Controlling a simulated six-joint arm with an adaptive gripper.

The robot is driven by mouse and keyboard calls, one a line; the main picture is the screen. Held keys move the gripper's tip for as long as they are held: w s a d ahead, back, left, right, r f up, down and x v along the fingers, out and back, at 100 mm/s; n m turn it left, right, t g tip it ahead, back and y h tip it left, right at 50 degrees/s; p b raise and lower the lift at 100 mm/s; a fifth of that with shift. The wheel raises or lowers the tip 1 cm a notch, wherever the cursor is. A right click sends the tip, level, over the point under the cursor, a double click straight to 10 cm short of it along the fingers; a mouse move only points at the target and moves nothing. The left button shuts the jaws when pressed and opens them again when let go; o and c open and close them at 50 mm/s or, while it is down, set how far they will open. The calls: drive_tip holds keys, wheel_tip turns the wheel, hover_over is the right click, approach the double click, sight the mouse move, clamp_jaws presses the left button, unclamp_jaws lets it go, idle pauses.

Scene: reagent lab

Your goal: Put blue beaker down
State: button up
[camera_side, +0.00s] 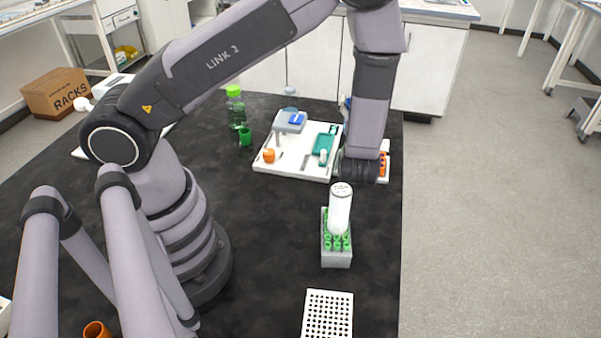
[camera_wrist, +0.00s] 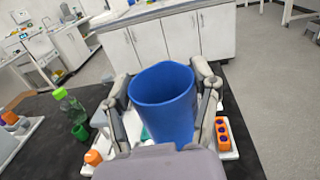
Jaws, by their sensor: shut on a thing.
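The blue beaker (camera_wrist: 163,105) fills the middle of the wrist view, with its open rim facing up and toward the camera. My gripper (camera_wrist: 165,90) is shut on the beaker, with one finger on its left side and one on its right. The beaker's lower part is hidden behind my wrist, so I cannot tell whether its base touches anything. In the side view only a small blue patch (camera_side: 348,103) shows beside my wrist link. My fingers are hidden there.
A white tray (camera_side: 290,167) with labware lies behind, near my wrist. A green-capped bottle (camera_side: 235,110) and green cup (camera_side: 245,137) stand left of it. An orange rack (camera_wrist: 222,133) is at right. A white bottle (camera_side: 340,210) and tube rack (camera_side: 336,258) stand nearer. Dark tabletop is clear between.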

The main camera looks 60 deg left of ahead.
drive_tip(key=m+t+h, duration=0.2)
drive_tip(key=shift+a+t, duration=0.2)
drive_tip(key=shift+t, duration=0.1)
drive_tip(key=shift+s+d+f+m+t+h, duration=0.15)
drive_tip(key=shift+m+t+h, duration=0.35)
drive_tip(key=shift+h, duration=0.4)
drive_tip(key=shift+d+m+t+h, duration=0.15)
drive_tip(key=shift+m+t+h, duration=0.15)
drive_tip(key=shift+m+h, duration=0.45)
drive_tip(key=s+a+f+n+g+y, duration=0.2)
drive_tip(key=s+a+n+g+y, duration=0.25)
drive_tip(key=s+a+g, duration=0.2)
drive_tip(key=s+a+f+n+g+y, duration=0.3)
drive_tip(key=s+a+n+g+y, duration=0.15)
drive_tip(key=s+a, duration=0.3)
drive_tip(key=s+a+n+g+h, duration=0.2)
drive_tip(key=s+n+g, duration=0.8)
drive_tip(key=s+g, duration=0.4)
drive_tip(key=s, duration=0.3)
drive_tip(key=shift+a+r, duration=0.25)
drive_tip(key=shift+a, duration=0.15)
drive_tip(key=shift+h, duration=0.25)
